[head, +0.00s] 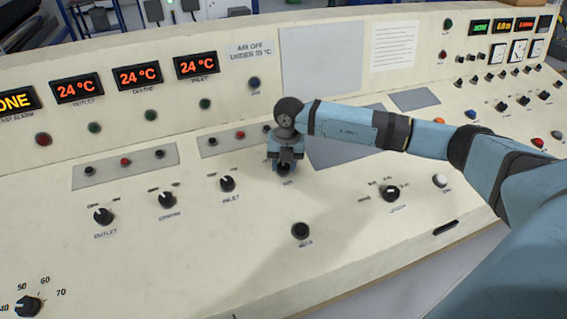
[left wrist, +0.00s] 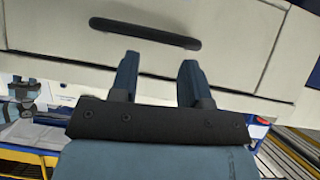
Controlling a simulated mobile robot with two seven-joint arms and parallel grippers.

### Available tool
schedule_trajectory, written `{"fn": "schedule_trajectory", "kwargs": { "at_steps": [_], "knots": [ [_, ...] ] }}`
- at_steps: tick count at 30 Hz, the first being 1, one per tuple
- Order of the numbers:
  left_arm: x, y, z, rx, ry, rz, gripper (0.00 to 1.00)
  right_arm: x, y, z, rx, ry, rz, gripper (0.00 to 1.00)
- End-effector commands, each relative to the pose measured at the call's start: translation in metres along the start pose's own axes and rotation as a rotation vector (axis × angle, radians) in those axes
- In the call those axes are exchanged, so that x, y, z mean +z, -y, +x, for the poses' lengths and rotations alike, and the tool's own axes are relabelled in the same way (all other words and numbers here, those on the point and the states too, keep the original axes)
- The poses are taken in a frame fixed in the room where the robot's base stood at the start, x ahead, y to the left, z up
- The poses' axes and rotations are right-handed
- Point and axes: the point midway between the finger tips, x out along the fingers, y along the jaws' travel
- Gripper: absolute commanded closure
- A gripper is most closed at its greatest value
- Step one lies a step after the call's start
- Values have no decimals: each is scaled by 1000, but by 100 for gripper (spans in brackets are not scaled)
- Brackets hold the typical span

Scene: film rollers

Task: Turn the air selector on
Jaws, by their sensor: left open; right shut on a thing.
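My right gripper (head: 284,165) comes in from the right and points down at the sloping cream console. It is shut on a small dark selector knob (head: 284,170), with a label just below it that I take to be the air selector; the fingers partly hide the knob, so its angle cannot be told. A sign reading "AIR OFF UNDER 35 °C" (head: 252,50) is above it on the panel. My left gripper (left wrist: 157,85) shows only in the left wrist view, open and empty, below a drawer-like front with a dark handle (left wrist: 145,33).
The console (head: 190,260) carries knobs marked outlet (head: 103,216), centre (head: 167,200) and inlet (head: 227,184) to the left. A black knob (head: 301,231) is below, and another selector (head: 391,193) is to the right. Red 24 °C displays (head: 137,77) line the back.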

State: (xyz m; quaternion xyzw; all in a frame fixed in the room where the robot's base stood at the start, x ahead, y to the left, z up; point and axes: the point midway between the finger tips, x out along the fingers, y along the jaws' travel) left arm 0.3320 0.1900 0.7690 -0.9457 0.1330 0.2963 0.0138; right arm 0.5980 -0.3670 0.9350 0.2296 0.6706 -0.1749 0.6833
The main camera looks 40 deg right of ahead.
Motion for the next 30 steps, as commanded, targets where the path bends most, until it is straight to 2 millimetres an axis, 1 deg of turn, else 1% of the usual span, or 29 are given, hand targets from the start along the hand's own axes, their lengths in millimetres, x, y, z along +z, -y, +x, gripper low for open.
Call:
{"fn": "schedule_trajectory", "kwargs": {
  "at_steps": [6,15,22,30],
  "knots": [
    [-3,0,-1,0,-5,2,57,0,1,-1,40,1,174,84],
    [-2,0,-2,0,-2,4,57,0,2,-1,76,2,336,84],
    [-2,0,-2,0,-3,5,57,0,2,-1,89,2,390,84],
    [-2,0,-2,0,-3,5,57,1,2,-1,92,2,402,84]
  ]
}}
